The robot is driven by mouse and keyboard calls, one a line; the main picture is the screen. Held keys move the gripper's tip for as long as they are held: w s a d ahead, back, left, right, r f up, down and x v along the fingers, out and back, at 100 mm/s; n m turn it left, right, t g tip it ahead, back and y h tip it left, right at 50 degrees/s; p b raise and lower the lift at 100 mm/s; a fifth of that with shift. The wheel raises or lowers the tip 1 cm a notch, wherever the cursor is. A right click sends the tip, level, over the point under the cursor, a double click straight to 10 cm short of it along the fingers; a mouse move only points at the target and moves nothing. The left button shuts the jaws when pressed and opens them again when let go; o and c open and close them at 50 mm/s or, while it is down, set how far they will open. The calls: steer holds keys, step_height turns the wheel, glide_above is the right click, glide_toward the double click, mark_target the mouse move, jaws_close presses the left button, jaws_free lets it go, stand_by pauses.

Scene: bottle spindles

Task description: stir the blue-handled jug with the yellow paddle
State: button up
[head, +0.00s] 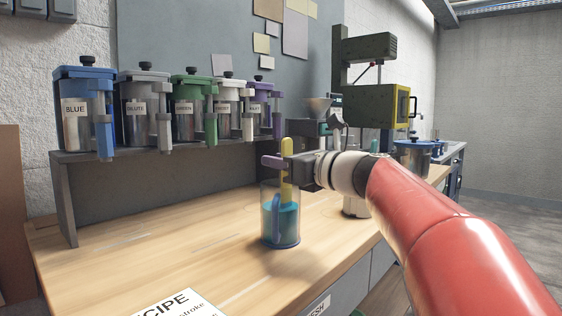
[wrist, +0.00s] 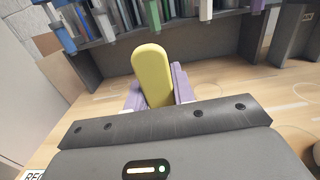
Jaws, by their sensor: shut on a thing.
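The blue-handled jug (head: 268,226) stands upright on the wooden bench in the head view. It is clear, with a blue handle on its near side and teal liquid inside. The yellow paddle (head: 286,160) is upright, with its upper part above the jug's rim and its lower part down inside the jug. My gripper (head: 284,163) is shut on the paddle above the jug. In the wrist view the paddle's rounded yellow top (wrist: 153,74) stands up between the purple fingers. The jug is hidden in the wrist view.
A shelf (head: 160,154) at the back left carries several dispensers, including a blue one (head: 84,112). A recipe sheet (head: 180,304) lies at the bench's front edge. A clear container (head: 356,206) stands behind my arm. The bench (head: 130,235) left of the jug is clear.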

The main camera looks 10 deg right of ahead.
step_height(320, 180, up, 12)
steer(key=shift+s+r, duration=0.2)
stand_by(0.9)
stand_by(0.4)
